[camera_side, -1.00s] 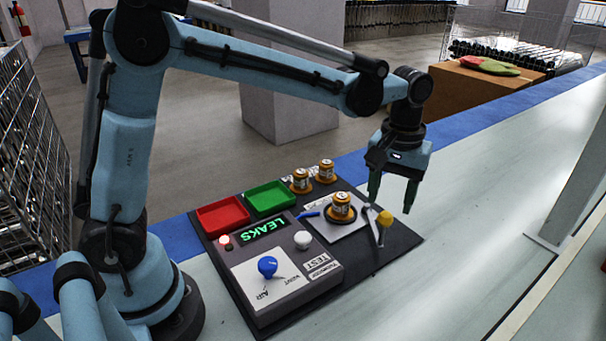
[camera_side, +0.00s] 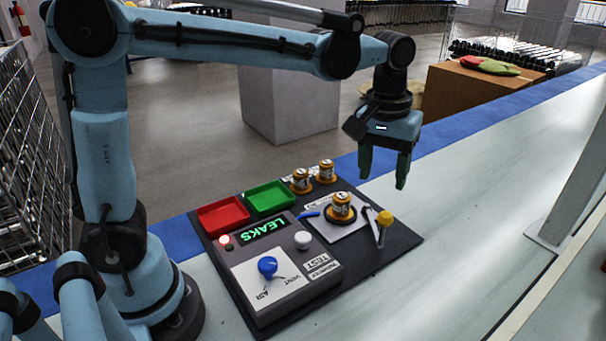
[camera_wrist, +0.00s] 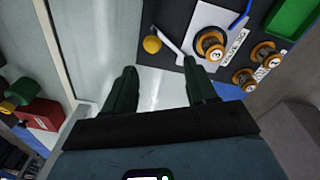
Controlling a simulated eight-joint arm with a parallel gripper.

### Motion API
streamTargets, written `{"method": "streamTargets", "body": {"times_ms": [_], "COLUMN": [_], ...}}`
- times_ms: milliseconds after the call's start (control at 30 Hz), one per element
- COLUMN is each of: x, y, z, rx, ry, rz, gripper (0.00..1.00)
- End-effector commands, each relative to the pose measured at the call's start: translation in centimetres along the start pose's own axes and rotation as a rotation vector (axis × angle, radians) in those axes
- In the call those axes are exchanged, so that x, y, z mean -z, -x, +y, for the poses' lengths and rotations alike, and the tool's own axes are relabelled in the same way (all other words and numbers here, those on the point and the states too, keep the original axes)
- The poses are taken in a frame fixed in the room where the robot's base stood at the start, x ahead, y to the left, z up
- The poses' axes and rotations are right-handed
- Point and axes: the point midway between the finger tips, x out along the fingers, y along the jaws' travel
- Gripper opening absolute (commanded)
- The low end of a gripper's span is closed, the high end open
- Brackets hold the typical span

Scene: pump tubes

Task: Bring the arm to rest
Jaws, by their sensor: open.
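An orange-and-white pump tube (camera_side: 341,207) stands upright on the white plate (camera_side: 350,233). Beside it is a lever with a yellow knob (camera_side: 385,217). Two more such tubes, one nearer (camera_side: 301,180) and one farther (camera_side: 326,170), stand at the board's back edge. No tube touches my gripper.
A grey test box (camera_side: 285,270) with a lit "LEAKS" display, blue knob (camera_side: 267,266) and white button (camera_side: 302,240) sits on the board. A red tray (camera_side: 223,215) and green tray (camera_side: 270,197) are behind it.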

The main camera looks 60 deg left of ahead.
Motion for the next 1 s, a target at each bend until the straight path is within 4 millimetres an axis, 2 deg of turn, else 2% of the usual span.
{"method": "streamTargets", "body": {"times_ms": [33, 267, 600, 800, 1000], "x": [-0.5, -2.8, -6.3, -7.4, -7.6], "y": [0.3, 0.8, -1.0, -2.2, -2.5], "z": [-1.1, -5.2, -10.2, -11.7, -12.0], "rx": [-0.017, -0.082, -0.110, -0.100, -0.096], "ry": [-0.021, -0.150, -0.330, -0.393, -0.410], "rz": [0.028, 0.183, 0.428, 0.517, 0.539], "gripper": [0.57, 0.57, 0.57, 0.57, 0.57]}}
